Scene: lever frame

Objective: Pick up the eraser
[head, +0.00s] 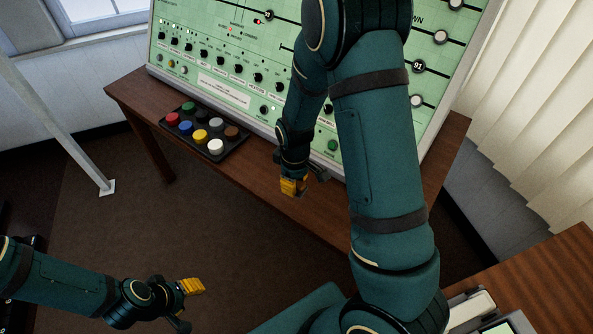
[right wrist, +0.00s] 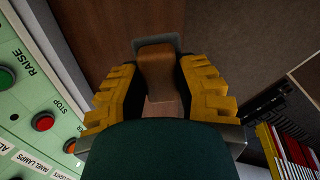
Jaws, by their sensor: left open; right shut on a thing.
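The eraser, a brown wooden piece with a grey edge at its far end (right wrist: 156,66), shows between the yellow fingers of my right gripper (right wrist: 163,90) in the right wrist view. These fingers are shut on it, one on each side. In the head view my right gripper (head: 294,186) is over the front part of the wooden desk, below the green panel. The eraser is mostly hidden there by the gripper and arm. I cannot tell whether it touches the desk. My left gripper (head: 187,302) is open and empty, low at the left over the dark floor.
The green control panel (head: 225,62) with knobs and sliders stands at the back of the desk (head: 135,95). A black tray (head: 236,147) of coloured round pieces lies left of my right gripper. Another wooden surface (head: 540,268) is at lower right.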

